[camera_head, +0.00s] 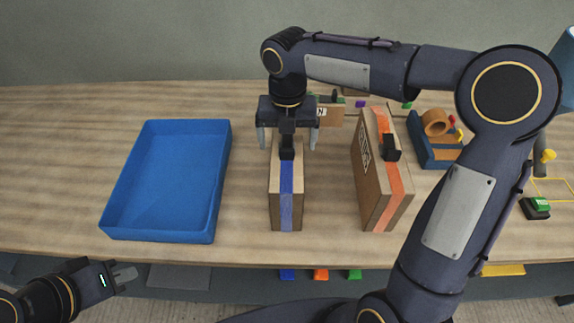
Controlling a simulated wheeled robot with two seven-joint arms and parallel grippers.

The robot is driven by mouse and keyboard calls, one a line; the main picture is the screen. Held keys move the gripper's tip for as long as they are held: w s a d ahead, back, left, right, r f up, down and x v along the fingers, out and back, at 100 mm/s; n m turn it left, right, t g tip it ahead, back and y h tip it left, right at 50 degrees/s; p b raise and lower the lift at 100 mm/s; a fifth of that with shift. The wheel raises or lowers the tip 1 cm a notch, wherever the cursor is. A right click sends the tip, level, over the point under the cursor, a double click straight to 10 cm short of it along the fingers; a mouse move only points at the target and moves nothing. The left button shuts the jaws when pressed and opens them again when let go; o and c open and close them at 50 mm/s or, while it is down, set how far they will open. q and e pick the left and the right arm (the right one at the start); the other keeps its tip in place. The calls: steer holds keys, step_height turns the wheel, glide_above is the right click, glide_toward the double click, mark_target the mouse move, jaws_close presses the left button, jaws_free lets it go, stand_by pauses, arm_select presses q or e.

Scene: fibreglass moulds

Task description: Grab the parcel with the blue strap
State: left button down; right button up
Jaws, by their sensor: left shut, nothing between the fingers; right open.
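The parcel with the blue strap (286,208) is a brown box standing on the table, with a black handle on its top. My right gripper (287,142) is open above the far part of this parcel, pointing down, its fingers to either side of it. Whether the fingers touch the box I cannot tell. Part of the parcel's top is hidden by the gripper. My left gripper (125,273) is shut and empty, low at the left in front of the table edge.
A blue tray (112,212) lies empty to the left. A parcel with an orange strap (370,190) stands to the right. Behind are a smaller box (329,116) and a blue tape holder (423,154) with a brown roll. My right arm covers much of the right side.

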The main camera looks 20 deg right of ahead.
steer(key=shift+f, duration=0.55)
steer(key=shift+r, duration=0.1)
steer(key=c, duration=1.9)
